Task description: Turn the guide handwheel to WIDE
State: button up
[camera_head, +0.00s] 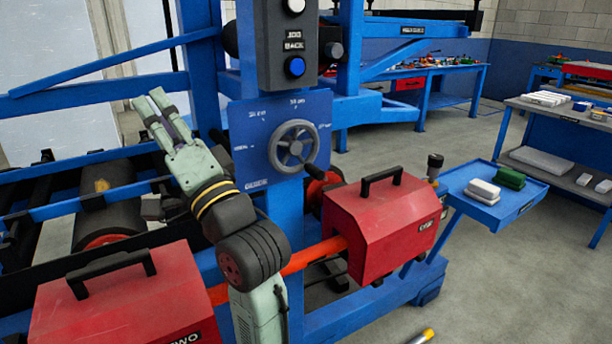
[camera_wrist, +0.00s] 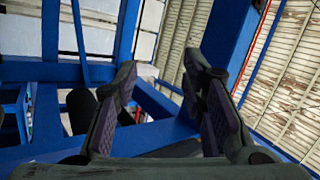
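The guide handwheel (camera_head: 294,146) is a dark grey spoked wheel on a blue panel (camera_head: 252,112) marked GUIDE. White labels stand around it, too small to read for sure, so I cannot tell its setting. My gripper (camera_head: 148,103) is raised to the left of the panel, its fingers pointing up and left, apart from the wheel. In the wrist view its two dark finger pads (camera_wrist: 165,100) stand apart with nothing between them. The handwheel does not show in the wrist view.
Above the wheel hangs a control box (camera_head: 293,40) with a blue button. A red housing (camera_head: 380,225) with a black handle stands below right, another red housing (camera_head: 130,300) at lower left. A blue tray (camera_head: 465,187) stands to the right. Blue frame posts surround my arm.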

jog(key=w+d+f+m+h, duration=0.3)
jog(key=d+f+m, duration=0.15)
jog(key=d, duration=0.25)
jog(key=w+d+f+m+h, duration=0.2)
jog(key=w+d+f+m, duration=0.1)
jog(key=d+m, duration=0.3)
jog(key=m+g+h+b, duration=0.1)
jog(key=m+g+h, duration=0.15)
jog(key=m, duration=0.55)
send_near(320, 176)
jog(key=a, duration=0.1)
jog(key=shift+n+t+h, duration=0.25)
jog(key=shift+t+h, duration=0.1)
jog(key=shift+t, duration=0.1)
jog(key=p+x, duration=0.1)
jog(key=x, duration=1)
jog(key=shift+w+f, duration=0.15)
jog(key=shift+w, duration=0.1)
jog(key=shift+c, duration=0.3)
grip_shut()
